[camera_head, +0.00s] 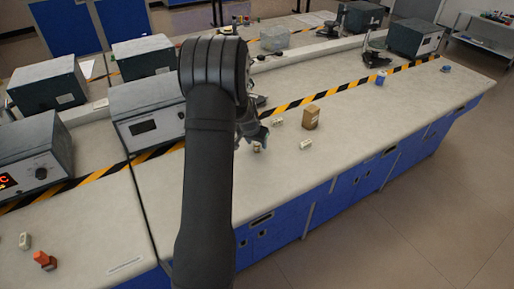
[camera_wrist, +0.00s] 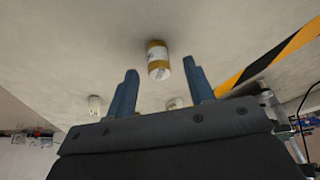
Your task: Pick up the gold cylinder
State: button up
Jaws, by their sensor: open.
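The gold cylinder (camera_wrist: 157,47), with a white label around its middle, shows in the wrist view on the pale bench top, beyond my fingertips and between their lines. My gripper (camera_wrist: 160,67) is open, with one blue finger to each side and nothing held. In the head view my gripper (camera_head: 252,131) is low over the bench, partly hidden by my arm. A small object just below it (camera_head: 257,147) appears to be the cylinder, but it is too small there to be sure.
Grey instruments (camera_head: 146,114) stand at left. Yellow-black tape (camera_head: 330,92) crosses the bench.

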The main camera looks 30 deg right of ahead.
jog(key=shift+x, duration=1.2)
grip_shut()
jog(key=shift+r, duration=0.1)
